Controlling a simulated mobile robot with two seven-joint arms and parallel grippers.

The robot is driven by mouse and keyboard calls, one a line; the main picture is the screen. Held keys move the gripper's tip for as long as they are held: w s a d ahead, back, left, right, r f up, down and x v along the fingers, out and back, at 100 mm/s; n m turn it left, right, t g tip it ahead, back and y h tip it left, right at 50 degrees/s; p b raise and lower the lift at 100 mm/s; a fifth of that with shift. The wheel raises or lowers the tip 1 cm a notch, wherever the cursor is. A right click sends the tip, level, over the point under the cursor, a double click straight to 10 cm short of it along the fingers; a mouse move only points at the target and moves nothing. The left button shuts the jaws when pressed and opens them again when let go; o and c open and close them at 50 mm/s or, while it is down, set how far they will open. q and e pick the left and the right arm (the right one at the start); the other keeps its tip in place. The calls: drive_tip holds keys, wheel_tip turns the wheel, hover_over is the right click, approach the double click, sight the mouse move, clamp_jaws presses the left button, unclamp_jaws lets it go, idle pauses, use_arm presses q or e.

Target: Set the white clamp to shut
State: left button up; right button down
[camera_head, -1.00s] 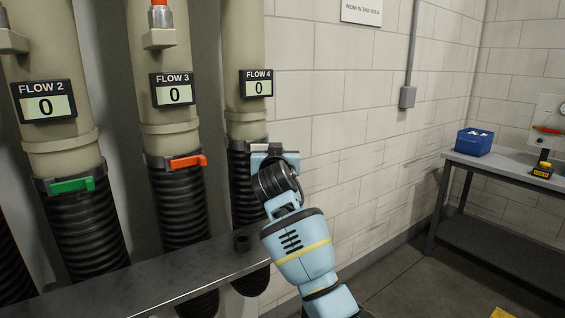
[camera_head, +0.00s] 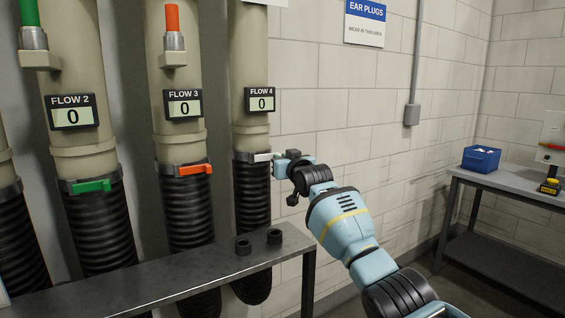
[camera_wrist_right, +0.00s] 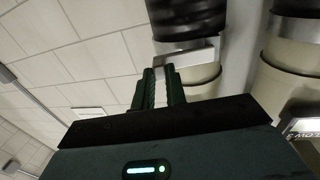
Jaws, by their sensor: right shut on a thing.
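The white clamp (camera_head: 262,156) sits on the band where the beige pipe under the FLOW 4 display meets its black ribbed hose. Its lever lies roughly level across the front of the band, pointing right. My right gripper (camera_head: 283,165) is at the lever's right end, shut on it. In the right wrist view the white clamp (camera_wrist_right: 190,54) shows as a pale bar against the band, with the dark green fingers of my right gripper (camera_wrist_right: 160,72) close together at its left end. The exact grip is hard to make out. My left gripper is out of view.
An orange clamp (camera_head: 195,169) and a green clamp (camera_head: 91,186) sit on neighbouring pipes. A metal shelf (camera_head: 180,273) with two black rings stands below the gripper. A wall lies close behind. A blue bin (camera_head: 481,159) sits on a bench at right.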

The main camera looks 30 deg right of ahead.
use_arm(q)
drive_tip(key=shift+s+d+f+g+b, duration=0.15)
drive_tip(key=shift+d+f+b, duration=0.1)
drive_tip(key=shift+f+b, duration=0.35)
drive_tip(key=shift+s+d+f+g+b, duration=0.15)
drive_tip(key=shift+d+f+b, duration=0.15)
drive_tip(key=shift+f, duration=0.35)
use_arm(e)
drive_tip(key=n+y, duration=0.1)
drive_tip(key=w+d+y, duration=0.1)
drive_tip(key=shift+w+n+y, duration=0.15)
drive_tip(key=shift+n+y, duration=0.25)
drive_tip(key=shift+r, duration=0.15)
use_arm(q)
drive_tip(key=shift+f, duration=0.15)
use_arm(e)
drive_tip(key=c, duration=1.4)
unclamp_jaws()
drive_tip(key=shift+c, duration=0.2)
drive_tip(key=shift+a, duration=0.1)
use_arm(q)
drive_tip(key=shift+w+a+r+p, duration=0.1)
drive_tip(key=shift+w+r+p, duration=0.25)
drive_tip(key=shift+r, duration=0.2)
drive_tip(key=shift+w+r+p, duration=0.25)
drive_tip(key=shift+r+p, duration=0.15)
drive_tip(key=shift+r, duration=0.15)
use_arm(e)
drive_tip(key=s, duration=0.7)
drive_tip(key=shift+s+d, duration=0.4)
